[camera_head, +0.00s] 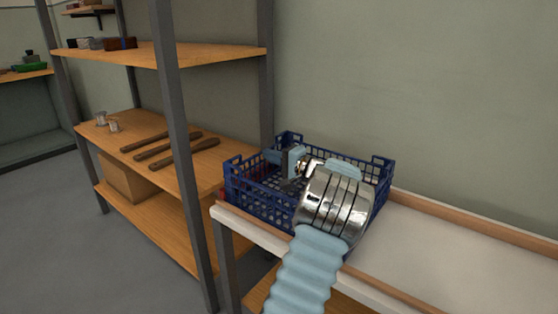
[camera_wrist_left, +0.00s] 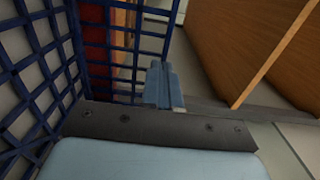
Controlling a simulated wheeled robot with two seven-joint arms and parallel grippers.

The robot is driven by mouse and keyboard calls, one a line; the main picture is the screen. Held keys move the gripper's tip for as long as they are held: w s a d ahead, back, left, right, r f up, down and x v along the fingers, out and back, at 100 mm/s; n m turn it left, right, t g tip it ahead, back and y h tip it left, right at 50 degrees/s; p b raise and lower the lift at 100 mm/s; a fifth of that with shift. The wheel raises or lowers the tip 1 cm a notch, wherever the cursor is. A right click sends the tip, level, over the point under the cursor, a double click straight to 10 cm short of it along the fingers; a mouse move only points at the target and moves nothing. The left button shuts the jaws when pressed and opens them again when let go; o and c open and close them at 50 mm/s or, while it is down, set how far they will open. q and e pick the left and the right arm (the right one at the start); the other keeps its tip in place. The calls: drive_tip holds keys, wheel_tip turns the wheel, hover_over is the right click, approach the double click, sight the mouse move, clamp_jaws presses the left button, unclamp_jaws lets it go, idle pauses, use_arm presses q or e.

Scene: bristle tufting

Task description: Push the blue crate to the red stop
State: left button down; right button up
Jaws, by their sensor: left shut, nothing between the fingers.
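The blue crate (camera_head: 262,199), an open lattice box, stands upright at the left end of the white-topped bench (camera_head: 420,236). The red stop (camera_head: 222,195) shows as a thin sliver at the crate's left side. In the left wrist view the red stop (camera_wrist_left: 97,42) shows through the blue crate's lattice wall (camera_wrist_left: 50,62); I cannot tell whether they touch. My left gripper (camera_head: 289,162) reaches over the crate, with its fingers shut and empty near the far left wall. Its closed fingers (camera_wrist_left: 161,86) also show in the wrist view. My arm hides the crate's front right part. My right gripper is not in view.
A wooden shelf unit with grey posts (camera_head: 174,130) stands just left of the bench, holding several dark tools (camera_head: 168,150) and small metal cups (camera_head: 113,125). Raised wooden rails (camera_head: 470,222) line the bench. The bench top right of the crate is clear.

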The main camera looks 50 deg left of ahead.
use_arm(q)
drive_tip(key=shift+w+d, duration=0.2)
drive_tip(key=shift+d, duration=0.1)
wheel_tip(320, 180, up, 11)
drive_tip(key=p, duration=0.1)
drive_tip(key=f+p+x, duration=0.1)
drive_tip(key=p+x, duration=0.1)
drive_tip(key=x, duration=1.8)
drive_tip(key=shift+a, duration=0.35)
drive_tip(key=shift+s, duration=0.1)
